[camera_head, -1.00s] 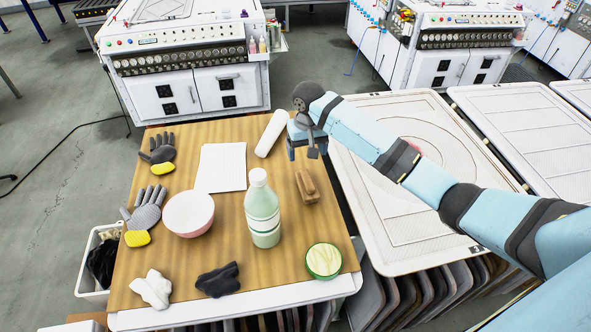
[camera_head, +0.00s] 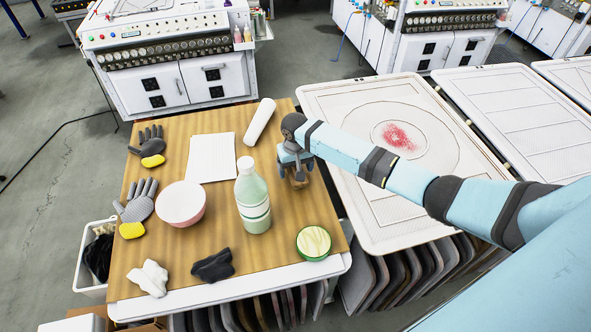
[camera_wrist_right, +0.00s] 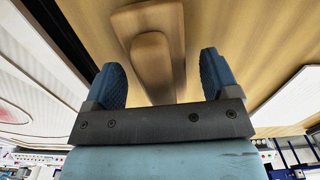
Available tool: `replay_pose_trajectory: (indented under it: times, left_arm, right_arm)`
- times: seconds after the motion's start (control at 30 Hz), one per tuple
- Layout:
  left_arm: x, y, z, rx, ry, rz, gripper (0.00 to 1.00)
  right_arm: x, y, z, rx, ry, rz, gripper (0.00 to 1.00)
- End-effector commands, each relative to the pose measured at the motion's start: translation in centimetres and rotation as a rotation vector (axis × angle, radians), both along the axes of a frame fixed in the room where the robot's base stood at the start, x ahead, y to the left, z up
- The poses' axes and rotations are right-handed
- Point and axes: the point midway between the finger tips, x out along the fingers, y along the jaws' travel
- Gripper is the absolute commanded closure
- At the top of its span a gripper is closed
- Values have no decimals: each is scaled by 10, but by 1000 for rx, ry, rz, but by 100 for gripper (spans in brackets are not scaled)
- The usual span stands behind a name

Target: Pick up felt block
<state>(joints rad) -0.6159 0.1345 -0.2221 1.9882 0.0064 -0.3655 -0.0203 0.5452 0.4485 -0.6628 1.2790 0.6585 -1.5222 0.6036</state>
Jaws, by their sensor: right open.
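The felt block (camera_head: 299,182) is a brown block with a raised grip, lying on the right part of the wooden table (camera_head: 225,118). My right gripper (camera_head: 296,163) is open above it and hides most of it in the head view. In the right wrist view the block (camera_wrist_right: 152,58) shows between and beyond the two blue fingers of the gripper (camera_wrist_right: 160,78), with a gap on each side. I cannot tell whether the fingers reach down beside it. My left gripper is not in view.
A green-white bottle (camera_head: 252,197), a pink bowl (camera_head: 181,204) and a green-rimmed round tub (camera_head: 314,243) stand on the table. A white roll (camera_head: 259,122) lies behind the gripper. A white framed panel (camera_head: 335,108) with a red patch adjoins the right side.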

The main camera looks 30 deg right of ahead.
Motion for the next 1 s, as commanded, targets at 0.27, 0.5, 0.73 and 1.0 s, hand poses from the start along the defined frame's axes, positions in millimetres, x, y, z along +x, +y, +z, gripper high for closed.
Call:
replay_pose_trajectory:
  times: [0.27,0.5,0.73,1.0]
  left_arm:
    - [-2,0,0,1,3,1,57]
    - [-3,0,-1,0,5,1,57]
    - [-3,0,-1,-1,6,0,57]
    - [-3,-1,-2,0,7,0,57]
  right_arm:
    - [0,0,-11,0,-1,1,19]
    - [0,0,-11,0,-1,1,56]
    - [0,0,-11,0,-1,1,75]
    - [1,0,-4,0,-1,0,75]
